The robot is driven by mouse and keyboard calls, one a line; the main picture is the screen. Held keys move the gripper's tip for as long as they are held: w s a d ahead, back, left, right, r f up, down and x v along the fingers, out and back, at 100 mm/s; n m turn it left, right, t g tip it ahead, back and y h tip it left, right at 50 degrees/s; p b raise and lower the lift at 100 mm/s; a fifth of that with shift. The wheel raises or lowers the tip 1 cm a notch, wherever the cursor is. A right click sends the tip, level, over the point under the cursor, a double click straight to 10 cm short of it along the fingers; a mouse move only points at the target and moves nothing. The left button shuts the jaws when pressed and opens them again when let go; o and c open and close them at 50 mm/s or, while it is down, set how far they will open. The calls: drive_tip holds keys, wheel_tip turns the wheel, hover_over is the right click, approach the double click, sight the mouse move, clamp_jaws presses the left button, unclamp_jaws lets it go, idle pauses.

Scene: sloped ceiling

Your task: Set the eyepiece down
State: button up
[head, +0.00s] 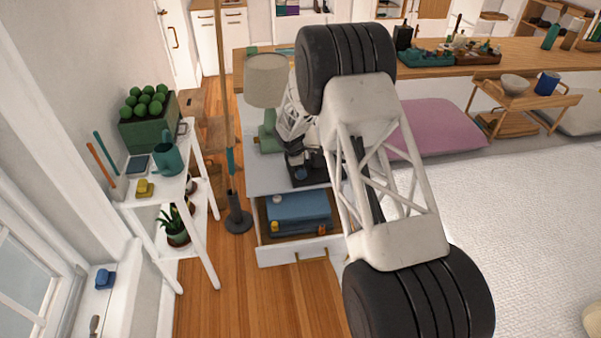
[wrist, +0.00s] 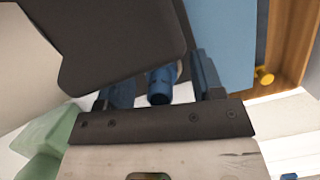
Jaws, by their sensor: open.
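A short blue cylinder, which looks like the eyepiece (wrist: 159,86), shows in the wrist view between the fingers of my gripper (wrist: 161,78). The fingers are apart, with a gap on each side of it. Its far end is partly hidden by a large dark slab (wrist: 120,45). In the head view my gripper (head: 301,153) is low over the grey cabinet top, near a black tray (head: 312,181). A small blue thing (head: 302,173) shows at the tray; I cannot tell whether it is the eyepiece.
An open drawer (head: 290,252) below holds a blue case (head: 298,208) and small yellow and orange things. A lamp (head: 266,80) with a green base stands close behind my gripper. A white shelf (head: 168,190) with plants is at left. A wooden table (head: 500,72) is at back right.

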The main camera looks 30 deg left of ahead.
idle(0.4)
drive_tip(key=c, duration=1)
drive_tip(key=shift+c, duration=0.3)
drive_tip(key=shift+r, duration=0.1)
drive_tip(key=shift+r, duration=0.7)
wheel_tip(320, 180, up, 2)
drive_tip(key=s+d+r, duration=0.1)
drive_tip(key=s+d, duration=1)
drive_tip(key=shift+s+r, duration=0.2)
drive_tip(key=shift+d, duration=0.1)
